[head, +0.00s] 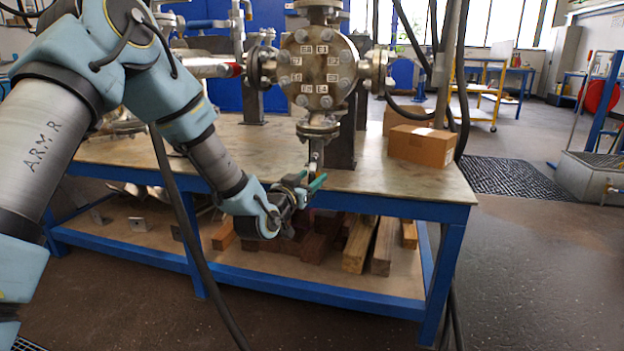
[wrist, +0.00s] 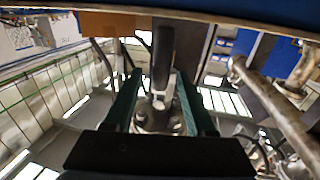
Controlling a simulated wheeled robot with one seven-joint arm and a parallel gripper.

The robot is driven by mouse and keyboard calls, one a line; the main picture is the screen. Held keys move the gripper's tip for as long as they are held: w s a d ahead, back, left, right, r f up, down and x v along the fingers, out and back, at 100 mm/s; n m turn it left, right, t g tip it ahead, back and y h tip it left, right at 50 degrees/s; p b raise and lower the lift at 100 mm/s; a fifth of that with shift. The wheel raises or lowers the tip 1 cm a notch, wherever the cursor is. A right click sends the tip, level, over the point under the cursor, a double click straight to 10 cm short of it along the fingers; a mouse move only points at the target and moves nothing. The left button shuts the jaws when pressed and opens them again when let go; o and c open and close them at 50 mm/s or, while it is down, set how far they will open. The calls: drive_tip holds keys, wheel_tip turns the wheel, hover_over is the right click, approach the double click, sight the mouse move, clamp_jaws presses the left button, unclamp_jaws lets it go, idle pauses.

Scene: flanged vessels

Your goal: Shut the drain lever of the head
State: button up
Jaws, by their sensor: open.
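The head (head: 318,68) is a round metal flanged body with numbered labels and bolts, standing over the bench in the head view. A flanged outlet (head: 318,128) hangs under it, with a small pale drain valve (head: 312,160) below. My gripper (head: 310,181) is at this valve, its teal fingers apart. In the wrist view my gripper (wrist: 158,80) has one finger on each side of a dark lever (wrist: 163,50), with the metal valve and flange behind. The lever lies between the fingers; I cannot tell whether either touches it. In the head view the lever is mostly hidden.
The bench top (head: 405,184) has a blue frame and its front edge lies close to my gripper. A cardboard box (head: 421,146) stands to the right. Timber blocks (head: 358,246) lie on the lower shelf. A dark post (head: 340,135) stands behind the valve.

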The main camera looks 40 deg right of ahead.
drive_tip(key=shift+w+d, duration=0.2)
drive_tip(key=shift+d, duration=0.3)
clamp_jaws()
idle(1.2)
